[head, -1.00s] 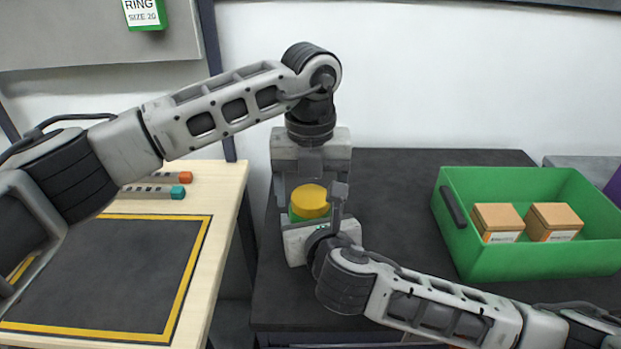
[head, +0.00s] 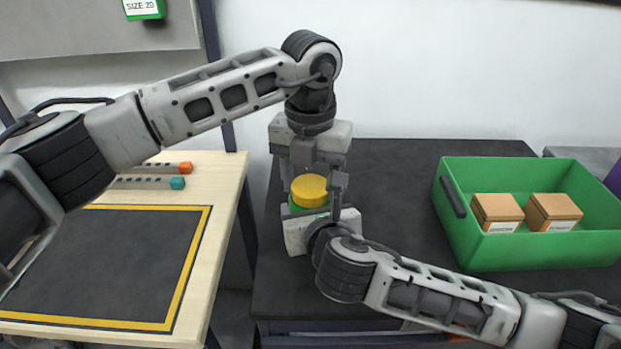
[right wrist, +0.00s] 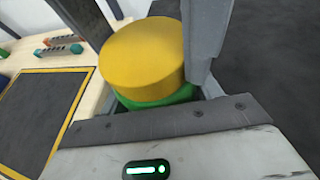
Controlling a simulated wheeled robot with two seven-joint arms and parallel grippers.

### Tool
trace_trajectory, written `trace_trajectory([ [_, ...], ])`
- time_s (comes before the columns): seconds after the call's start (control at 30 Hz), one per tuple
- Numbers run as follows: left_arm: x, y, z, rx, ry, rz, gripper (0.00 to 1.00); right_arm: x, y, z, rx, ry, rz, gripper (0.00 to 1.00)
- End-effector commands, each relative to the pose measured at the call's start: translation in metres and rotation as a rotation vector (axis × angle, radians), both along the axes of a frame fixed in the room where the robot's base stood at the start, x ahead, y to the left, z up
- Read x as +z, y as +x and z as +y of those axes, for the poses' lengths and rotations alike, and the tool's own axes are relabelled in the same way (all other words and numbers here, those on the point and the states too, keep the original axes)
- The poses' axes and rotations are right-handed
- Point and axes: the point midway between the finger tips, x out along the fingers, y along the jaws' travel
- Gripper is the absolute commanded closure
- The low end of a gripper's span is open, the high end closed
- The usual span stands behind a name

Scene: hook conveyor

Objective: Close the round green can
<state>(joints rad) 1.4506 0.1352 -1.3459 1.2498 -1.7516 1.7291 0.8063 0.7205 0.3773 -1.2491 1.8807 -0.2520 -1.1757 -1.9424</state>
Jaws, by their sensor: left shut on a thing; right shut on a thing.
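The round green can (head: 296,210) stands upright above the dark table, its body mostly hidden by my right gripper. The round yellow lid (head: 309,190) sits on top of it. In the right wrist view the lid (right wrist: 143,58) shows large, with a strip of the green can (right wrist: 160,99) below it. I cannot tell whether the lid is fully seated. My left gripper (head: 314,186) points down from above, its fingers shut on the lid from both sides. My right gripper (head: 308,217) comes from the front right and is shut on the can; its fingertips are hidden.
A green crate (head: 545,252) with two brown boxes (head: 497,212) stands at the right on the dark table (head: 400,170). A wooden table (head: 225,190) with a yellow-framed dark mat (head: 120,265) is at the left. The dark table between can and crate is clear.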

Motion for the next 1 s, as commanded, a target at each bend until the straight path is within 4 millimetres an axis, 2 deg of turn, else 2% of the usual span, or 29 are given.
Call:
trace_trajectory([
  [0.03, 0.000, 0.000, 0.000, 0.001, 0.000, -0.001, 0.35, -0.001, 0.000, 0.000, 0.000, -0.001, 0.001, 1.00],
  [0.1, 0.000, 0.000, 0.000, 0.001, 0.000, -0.001, 0.22, -0.001, 0.000, 0.000, 0.000, -0.001, 0.001, 1.00],
  [0.43, 0.003, 0.000, 0.000, 0.003, 0.000, -0.001, 0.22, 0.000, 0.000, 0.000, 0.000, -0.001, 0.001, 1.00],
  [0.77, 0.042, 0.001, 0.000, 0.004, -0.001, -0.002, 0.22, -0.001, 0.000, 0.000, 0.000, -0.001, 0.001, 1.00],
  [1.0, 0.045, 0.000, 0.000, 0.003, 0.000, 0.000, 0.22, -0.001, 0.000, 0.000, 0.000, -0.001, 0.001, 1.00],
])
